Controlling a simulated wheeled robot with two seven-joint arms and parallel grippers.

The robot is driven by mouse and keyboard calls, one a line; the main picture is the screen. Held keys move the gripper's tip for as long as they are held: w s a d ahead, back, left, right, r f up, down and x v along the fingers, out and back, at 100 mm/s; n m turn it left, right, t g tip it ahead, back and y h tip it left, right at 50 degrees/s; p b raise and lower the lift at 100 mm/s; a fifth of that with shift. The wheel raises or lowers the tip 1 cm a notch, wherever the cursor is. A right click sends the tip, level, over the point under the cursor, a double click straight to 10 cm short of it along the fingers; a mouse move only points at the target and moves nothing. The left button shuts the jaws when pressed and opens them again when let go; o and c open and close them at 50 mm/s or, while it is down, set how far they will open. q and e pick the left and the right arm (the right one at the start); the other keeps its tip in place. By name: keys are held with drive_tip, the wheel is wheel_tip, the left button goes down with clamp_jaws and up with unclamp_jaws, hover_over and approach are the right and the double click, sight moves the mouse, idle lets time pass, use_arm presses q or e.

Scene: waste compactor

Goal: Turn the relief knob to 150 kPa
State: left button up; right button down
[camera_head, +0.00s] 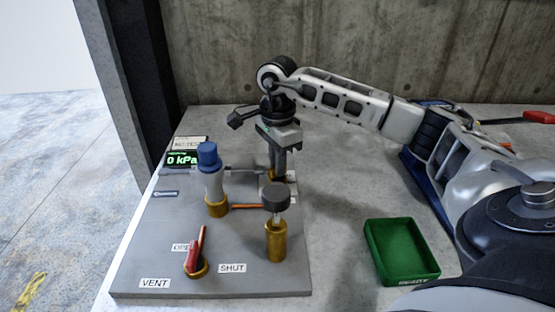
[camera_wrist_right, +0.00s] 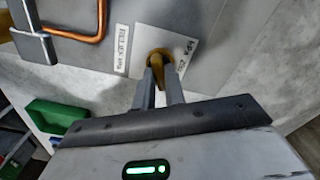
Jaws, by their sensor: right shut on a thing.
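My right gripper (camera_head: 279,172) points straight down at the back right of the grey panel (camera_head: 150,262). In the right wrist view its fingers (camera_wrist_right: 160,82) are shut on the brass relief knob (camera_wrist_right: 159,58), which stands on a white label plate (camera_wrist_right: 181,48). The plate's markings are too blurred to read, so I cannot tell the knob's setting. In the head view the knob is mostly hidden by the fingers. The green display (camera_head: 183,159) reads 0 kPa. My left gripper is not in view.
A blue-topped white fitting (camera_head: 210,172) and a dark-capped brass fitting (camera_head: 275,240) stand close to the gripper. A red lever (camera_head: 196,250) sits between OPEN and SHUT labels at the front. A green tray (camera_head: 402,250) lies right of the panel, with bare table between.

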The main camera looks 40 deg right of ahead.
drive_tip(key=shift+r+m, duration=0.15)
drive_tip(key=shift+m, duration=0.75)
use_arm(q)
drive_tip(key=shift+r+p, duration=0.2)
drive_tip(key=shift+p, duration=0.1)
use_arm(e)
drive_tip(key=shift+d+m, duration=0.1)
drive_tip(key=shift+m, duration=1.8)
drive_tip(key=c, duration=1.5)
unclamp_jaws()
drive_tip(key=shift+o, duration=0.2)
use_arm(q)
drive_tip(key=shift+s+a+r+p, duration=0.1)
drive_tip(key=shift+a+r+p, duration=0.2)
drive_tip(key=shift+p, duration=0.8)
use_arm(e)
wheel_tip(320, 180, up, 16)
